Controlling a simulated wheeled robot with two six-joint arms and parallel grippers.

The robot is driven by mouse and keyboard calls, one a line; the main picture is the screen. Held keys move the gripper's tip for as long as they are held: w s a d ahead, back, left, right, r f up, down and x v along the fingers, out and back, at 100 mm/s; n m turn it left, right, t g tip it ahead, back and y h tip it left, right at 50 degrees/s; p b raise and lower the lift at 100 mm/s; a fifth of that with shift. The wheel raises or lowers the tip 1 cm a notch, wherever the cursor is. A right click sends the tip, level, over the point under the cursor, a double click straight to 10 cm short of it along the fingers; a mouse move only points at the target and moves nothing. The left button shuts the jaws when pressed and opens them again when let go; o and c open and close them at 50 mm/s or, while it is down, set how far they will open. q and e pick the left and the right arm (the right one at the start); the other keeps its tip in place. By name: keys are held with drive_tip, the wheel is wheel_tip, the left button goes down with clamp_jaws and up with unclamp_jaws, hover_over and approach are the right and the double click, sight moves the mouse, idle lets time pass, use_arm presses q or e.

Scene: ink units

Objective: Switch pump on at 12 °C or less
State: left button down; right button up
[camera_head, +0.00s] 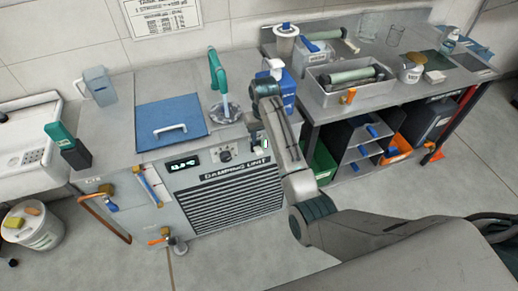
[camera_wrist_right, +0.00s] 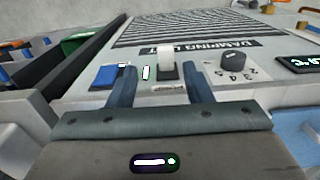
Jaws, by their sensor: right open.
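The damping unit (camera_head: 228,190) stands at the left, with its lit temperature display (camera_head: 183,164) on the front. The reading looks like 12 or 13 °C, but its digits are too small to tell surely. A dark rotary knob (camera_head: 225,155) sits right of the display. In the right wrist view, a pale lever or rocker switch (camera_wrist_right: 166,62) stands on the panel beside a lit green-white indicator (camera_wrist_right: 147,73). My right gripper (camera_wrist_right: 163,88) is open and empty, its fingers on either side of the switch; contact cannot be told. My left gripper is not in view.
A blue lid (camera_head: 170,115) and a teal-handled fitting (camera_head: 218,80) are on the unit's top. A blue-and-white bottle (camera_head: 280,85) stands close to my right wrist. A steel bench (camera_head: 400,100) with trays and jars is at the right. Open floor lies in front.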

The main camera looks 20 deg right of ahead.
sight(259, 151)
drive_tip(key=f, duration=0.3)
drive_tip(key=w+f+p, duration=0.1)
drive_tip(key=f, duration=0.2)
drive_tip(key=f+p, duration=0.1)
drive_tip(key=f, duration=0.2)
drive_tip(key=shift+w+a, duration=0.4)
